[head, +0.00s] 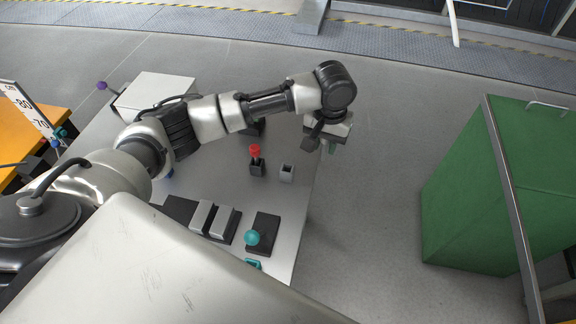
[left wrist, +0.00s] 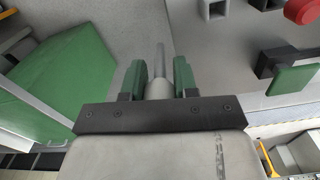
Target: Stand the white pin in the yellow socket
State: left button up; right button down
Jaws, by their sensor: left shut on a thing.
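My left gripper (head: 328,146) is at the far right corner of the grey table (head: 298,212), over or just past its edge in the head view. In the left wrist view its two green-padded fingers (left wrist: 159,66) are shut on a pale grey-white pin (left wrist: 158,88). The pin's thinner end points away from the wrist. The pin cannot be made out in the head view. I see no yellow socket in either view. My right gripper is not in view.
A grey socket (head: 287,174) stands beside a black socket (head: 257,170) holding a red-topped pin (head: 255,151). Nearer are grey blocks (head: 222,222), a teal ball (head: 252,238) and a teal socket (head: 253,264). A green cabinet (head: 480,190) stands right, across open floor.

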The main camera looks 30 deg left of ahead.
pick_arm(q)
jog(key=shift+s+a+f+p, duration=0.15)
jog(key=shift+s+a+f, duration=0.3)
jog(key=shift+a+f, duration=1.05)
jog(key=shift+s+a+f+p, duration=0.1)
jog(key=shift+s+a+f, duration=0.3)
jog(key=shift+a+f, duration=1.05)
jog(key=shift+s+a+f+p, duration=0.15)
jog(key=shift+s+a+f, duration=0.3)
jog(key=shift+a+f, duration=1)
jog(key=shift+d+f, duration=0.2)
jog(key=shift+f, duration=0.05)
jog(key=o, duration=0.9)
jog(key=shift+f, duration=0.1)
notch_tip(320, 180, up, 12)
jog(key=shift+r, duration=0.2)
